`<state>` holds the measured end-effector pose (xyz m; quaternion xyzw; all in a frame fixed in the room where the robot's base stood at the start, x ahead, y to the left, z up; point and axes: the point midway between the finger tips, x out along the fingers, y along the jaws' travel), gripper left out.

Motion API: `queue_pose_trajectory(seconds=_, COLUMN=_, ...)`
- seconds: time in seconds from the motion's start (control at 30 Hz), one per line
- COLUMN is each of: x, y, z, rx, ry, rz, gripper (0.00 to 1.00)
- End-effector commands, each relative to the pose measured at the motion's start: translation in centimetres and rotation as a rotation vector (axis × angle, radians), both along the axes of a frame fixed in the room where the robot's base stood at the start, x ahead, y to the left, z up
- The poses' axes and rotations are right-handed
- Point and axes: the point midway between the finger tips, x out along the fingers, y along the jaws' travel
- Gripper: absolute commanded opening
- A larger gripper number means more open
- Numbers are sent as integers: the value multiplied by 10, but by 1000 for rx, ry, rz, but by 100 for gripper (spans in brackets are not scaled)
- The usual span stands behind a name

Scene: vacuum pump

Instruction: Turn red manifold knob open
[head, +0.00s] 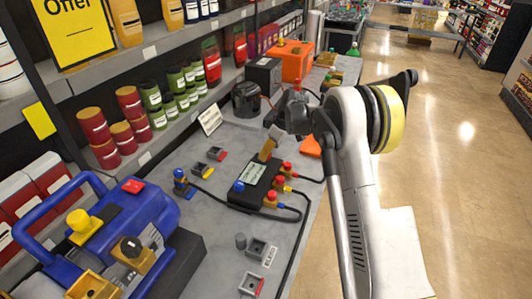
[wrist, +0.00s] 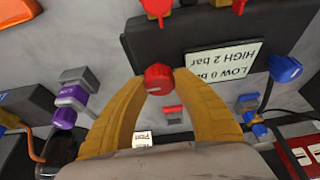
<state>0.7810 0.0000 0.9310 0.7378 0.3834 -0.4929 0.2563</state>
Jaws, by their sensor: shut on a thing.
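The manifold is a dark block with a pale label; it lies on the grey bench in the head view (head: 252,197) and the wrist view (wrist: 200,35). My gripper (head: 265,156) reaches down at its far end. In the wrist view my gripper's tan fingers (wrist: 157,80) are shut around a red knob (wrist: 158,78), whose top faces the camera. The fingers hide this knob in the head view. A blue knob (head: 239,186) is on the manifold's left side; it also shows in the wrist view (wrist: 285,68). Several other red knobs (head: 271,197) line the right side on brass fittings.
A blue vacuum pump (head: 150,215) stands at the front left. Small valves (head: 201,170) and a blue fitting (head: 180,180) lie left of the manifold. Black hoses cross the bench to the right. Shelves of cans rise at the left; an open aisle (head: 445,130) is at the right.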

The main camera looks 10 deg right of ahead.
Motion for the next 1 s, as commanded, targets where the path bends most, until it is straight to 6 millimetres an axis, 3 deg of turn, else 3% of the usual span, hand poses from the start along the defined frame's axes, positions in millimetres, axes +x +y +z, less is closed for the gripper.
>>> queue_pose_trajectory(seconds=0.1, x=-1, y=0, z=-1, rx=-1, ry=2, rz=0, gripper=3)
queue_pose_trajectory(seconds=0.13, x=-1, y=0, z=-1, rx=-1, ry=2, rz=0, gripper=36)
queue_pose_trajectory(seconds=0.2, x=-1, y=0, z=-1, rx=0, ry=1, rz=0, gripper=57)
queue_pose_trajectory(seconds=0.5, x=0, y=0, z=0, rx=0, ry=0, rz=-1, gripper=57)
queue_pose_trajectory(seconds=0.63, x=-2, y=-3, z=10, rx=0, ry=0, rz=-1, gripper=57)
queue_pose_trajectory(seconds=1.0, x=-20, y=-28, z=81, rx=0, ry=0, rz=-1, gripper=57)
